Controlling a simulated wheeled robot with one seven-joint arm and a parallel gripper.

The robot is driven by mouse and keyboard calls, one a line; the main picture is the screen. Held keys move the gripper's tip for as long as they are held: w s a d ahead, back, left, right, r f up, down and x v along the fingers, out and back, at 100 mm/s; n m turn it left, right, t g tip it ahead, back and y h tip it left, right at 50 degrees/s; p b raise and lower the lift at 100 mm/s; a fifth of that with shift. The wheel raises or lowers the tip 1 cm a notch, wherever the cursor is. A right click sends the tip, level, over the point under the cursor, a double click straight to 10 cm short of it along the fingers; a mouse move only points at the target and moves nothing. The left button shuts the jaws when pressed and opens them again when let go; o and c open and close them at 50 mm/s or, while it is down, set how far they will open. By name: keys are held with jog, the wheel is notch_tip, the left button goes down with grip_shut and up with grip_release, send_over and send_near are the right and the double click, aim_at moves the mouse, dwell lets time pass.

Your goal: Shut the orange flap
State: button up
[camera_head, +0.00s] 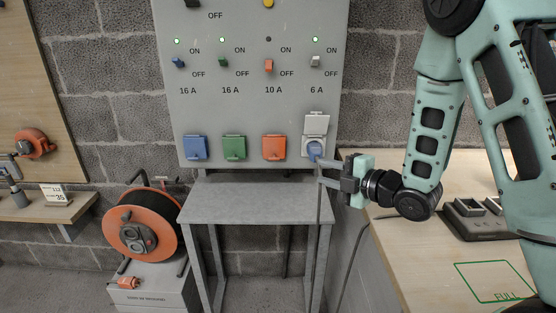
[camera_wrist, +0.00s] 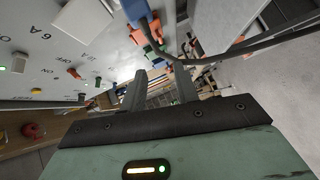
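The orange flap (camera_head: 274,147) is at the lower part of the grey panel (camera_head: 255,110), under the 10 A label. In the head view it lies flat like the blue and green flaps beside it and looks shut. It also shows, tilted and partly covered, in the wrist view (camera_wrist: 147,33). My gripper (camera_head: 323,171) is to its right, in front of the panel's lower right corner, apart from the flap. In the wrist view its two fingers (camera_wrist: 160,90) stand apart with nothing held between them.
The 6 A socket's pale flap (camera_head: 316,124) is raised, with a blue plug (camera_head: 314,149) below it and its cable hanging near my gripper. Blue (camera_head: 195,148) and green (camera_head: 234,148) flaps are left of the orange one. A grey shelf (camera_head: 255,187) juts out below; an orange reel (camera_head: 143,232) stands left.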

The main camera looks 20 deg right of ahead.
aim_at(277, 159)
jog(key=p+x, duration=0.1)
jog(key=x, duration=1.6)
jog(key=shift+s+f, duration=0.1)
grip_shut()
